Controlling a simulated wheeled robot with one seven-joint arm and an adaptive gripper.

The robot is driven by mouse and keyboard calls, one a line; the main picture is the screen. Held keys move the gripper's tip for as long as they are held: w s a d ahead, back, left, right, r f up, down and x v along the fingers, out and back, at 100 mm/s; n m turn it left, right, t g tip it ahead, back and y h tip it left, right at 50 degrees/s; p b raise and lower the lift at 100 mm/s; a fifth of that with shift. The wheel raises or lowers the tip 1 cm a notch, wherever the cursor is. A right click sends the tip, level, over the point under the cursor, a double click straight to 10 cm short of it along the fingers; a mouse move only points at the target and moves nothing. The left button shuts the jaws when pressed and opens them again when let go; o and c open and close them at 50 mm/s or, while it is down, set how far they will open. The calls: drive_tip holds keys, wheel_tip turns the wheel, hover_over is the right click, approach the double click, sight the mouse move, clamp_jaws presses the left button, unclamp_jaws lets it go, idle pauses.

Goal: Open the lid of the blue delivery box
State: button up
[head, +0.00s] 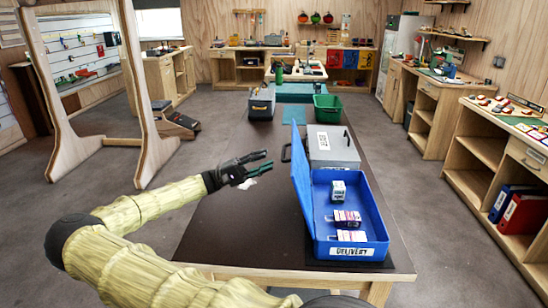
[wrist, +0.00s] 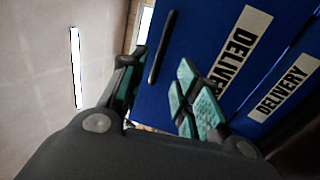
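The blue delivery box (head: 375,222) stands near the front right of the long table. Its lid (head: 301,172) is swung up on the left side and stands roughly upright, leaning a little left. The box interior is exposed, with a few small packages inside. A DELIVERY label is on the front wall. My gripper (head: 266,161) is left of the lid, in the air above the table, open and empty, apart from the lid. In the wrist view the lid's blue face (wrist: 180,45) with a dark handle and DELIVERY label lies beyond my open fingers (wrist: 162,62).
A grey case (head: 333,148) stands right behind the box. A green crate (head: 327,108) and a dark toolbox (head: 261,104) stand farther back. The table (head: 240,225) left of the box is clear beneath my arm. A wooden frame (head: 155,120) stands at left.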

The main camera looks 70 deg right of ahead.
drive_tip(key=v, duration=0.6)
drive_tip(key=shift+d, duration=0.1)
idle(0.5)
